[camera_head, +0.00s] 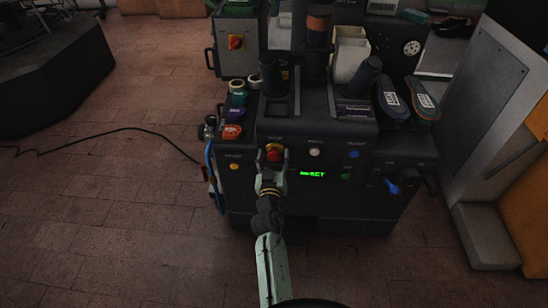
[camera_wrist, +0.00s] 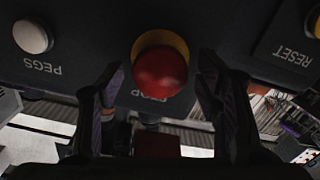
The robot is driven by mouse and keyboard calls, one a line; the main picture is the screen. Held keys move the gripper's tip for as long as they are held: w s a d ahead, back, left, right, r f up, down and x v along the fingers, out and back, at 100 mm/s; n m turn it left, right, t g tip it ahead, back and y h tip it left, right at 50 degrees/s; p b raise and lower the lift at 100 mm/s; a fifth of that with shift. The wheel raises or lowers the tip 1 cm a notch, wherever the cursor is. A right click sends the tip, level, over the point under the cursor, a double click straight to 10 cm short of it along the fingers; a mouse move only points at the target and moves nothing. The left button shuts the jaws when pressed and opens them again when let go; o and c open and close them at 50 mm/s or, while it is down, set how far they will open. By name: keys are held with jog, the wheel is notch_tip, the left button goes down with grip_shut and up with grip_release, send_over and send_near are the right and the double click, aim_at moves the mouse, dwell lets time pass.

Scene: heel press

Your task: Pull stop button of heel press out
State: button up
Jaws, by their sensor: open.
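The heel press (camera_head: 335,200) is a dark machine in the middle of the head view. Its red stop button (camera_head: 274,153) with a yellow collar is on the front panel, upper left. In the wrist view the stop button (camera_wrist: 160,71) is large and central, its label partly hidden below it. My gripper (camera_head: 271,157) is at the button in the head view. In the wrist view my gripper (camera_wrist: 162,83) is open, with one dark finger on each side of the button's lower part. I cannot tell whether the fingers touch it.
A white button (camera_wrist: 33,36) marked PEGS is left in the wrist view, and a yellow RESET button (camera_wrist: 314,22) is right. A green display (camera_head: 313,174) and blue knob (camera_head: 392,188) are on the press front. A black cable (camera_head: 110,130) lies on the floor left.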

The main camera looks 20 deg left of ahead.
jog(key=v, duration=0.7)
jog(key=shift+s, duration=0.3)
jog(key=shift+r, duration=0.15)
